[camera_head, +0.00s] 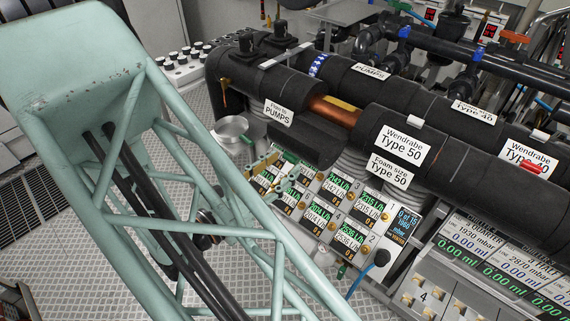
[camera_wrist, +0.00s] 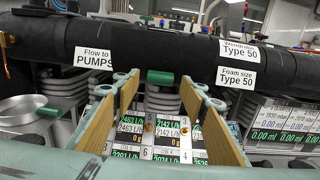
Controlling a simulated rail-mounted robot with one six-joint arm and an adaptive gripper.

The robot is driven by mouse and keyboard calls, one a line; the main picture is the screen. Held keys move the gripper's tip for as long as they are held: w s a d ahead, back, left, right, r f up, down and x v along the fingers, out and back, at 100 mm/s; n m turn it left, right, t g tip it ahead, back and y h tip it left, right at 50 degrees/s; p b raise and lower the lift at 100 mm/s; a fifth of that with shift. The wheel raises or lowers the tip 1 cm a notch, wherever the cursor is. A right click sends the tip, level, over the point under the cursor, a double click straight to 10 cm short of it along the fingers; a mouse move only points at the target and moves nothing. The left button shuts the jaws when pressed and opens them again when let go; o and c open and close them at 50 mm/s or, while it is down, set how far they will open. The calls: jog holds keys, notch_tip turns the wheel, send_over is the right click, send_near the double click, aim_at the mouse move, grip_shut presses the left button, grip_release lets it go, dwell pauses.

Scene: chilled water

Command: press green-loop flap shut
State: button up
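A black foam flap (camera_head: 305,145) hangs open below a gap in the front black pipe, and bare copper (camera_head: 332,112) shows in the gap. It is between the "Flow to PUMPS" label and the "Type 50" labels. My gripper (camera_head: 272,175) is left of and below the flap, over the display panel. In the wrist view my gripper (camera_wrist: 164,92) is open, its wood-coloured pads wide apart with nothing held between them. I cannot tell which loop is green.
The panel of flow displays (camera_head: 320,210) lies close under my gripper. A metal funnel (camera_head: 231,128) stands to the left. A second black pipe (camera_head: 390,85) runs behind the front one. A short green cylinder (camera_wrist: 160,77) shows between my fingers in the wrist view.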

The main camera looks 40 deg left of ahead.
jog(key=shift+w+d, duration=0.1)
jog(key=shift+w, duration=0.8)
jog(key=c, duration=1.1)
jog(key=shift+c, duration=0.3)
jog(key=shift+r, duration=0.25)
